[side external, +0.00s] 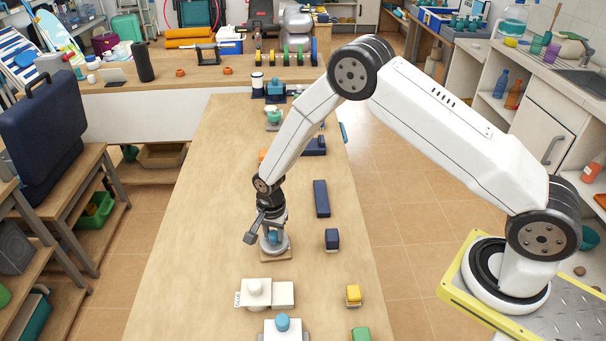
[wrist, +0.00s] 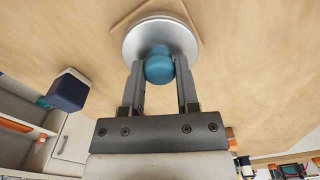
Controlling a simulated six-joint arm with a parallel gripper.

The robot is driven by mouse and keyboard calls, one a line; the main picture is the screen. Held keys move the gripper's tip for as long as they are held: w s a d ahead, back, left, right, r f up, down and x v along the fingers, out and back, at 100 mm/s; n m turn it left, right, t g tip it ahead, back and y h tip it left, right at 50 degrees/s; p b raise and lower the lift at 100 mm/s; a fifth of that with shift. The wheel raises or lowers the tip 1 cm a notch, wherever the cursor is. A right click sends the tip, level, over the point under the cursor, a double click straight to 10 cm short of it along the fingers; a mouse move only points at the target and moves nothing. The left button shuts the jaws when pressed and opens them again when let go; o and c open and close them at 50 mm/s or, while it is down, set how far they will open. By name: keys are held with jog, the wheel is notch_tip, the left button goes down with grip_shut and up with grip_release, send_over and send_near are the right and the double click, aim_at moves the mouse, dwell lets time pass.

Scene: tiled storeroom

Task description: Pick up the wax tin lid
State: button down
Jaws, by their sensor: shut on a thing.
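The wax tin lid appears to be the round silver disc with a blue knob on top; its silver rim shows in the wrist view (wrist: 140,38) and in the side view (side external: 284,249). It is at a square tan wooden base (side external: 275,259) on the long table. My gripper (wrist: 160,70) points down at it, with one finger on each side of the blue knob (wrist: 159,66), shut on it. In the side view my gripper (side external: 272,236) partly covers the knob and disc. I cannot tell whether the disc touches the base.
A dark navy block (side external: 332,239) and a long navy bar (side external: 321,199) lie to the right. In front are a white piece with a knob (side external: 255,288), a blue-knobbed white piece (side external: 282,324), a yellow block (side external: 353,294) and a green block (side external: 361,334). The table's left side is clear.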

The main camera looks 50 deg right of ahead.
jog(key=shift+r, duration=0.2)
jog(key=shift+r, duration=0.85)
jog(key=s+d+r, duration=0.1)
jog(key=s+r, duration=1)
jog(key=s, duration=0.3)
jog(key=shift+d, duration=0.35)
jog(key=shift+w, duration=0.1)
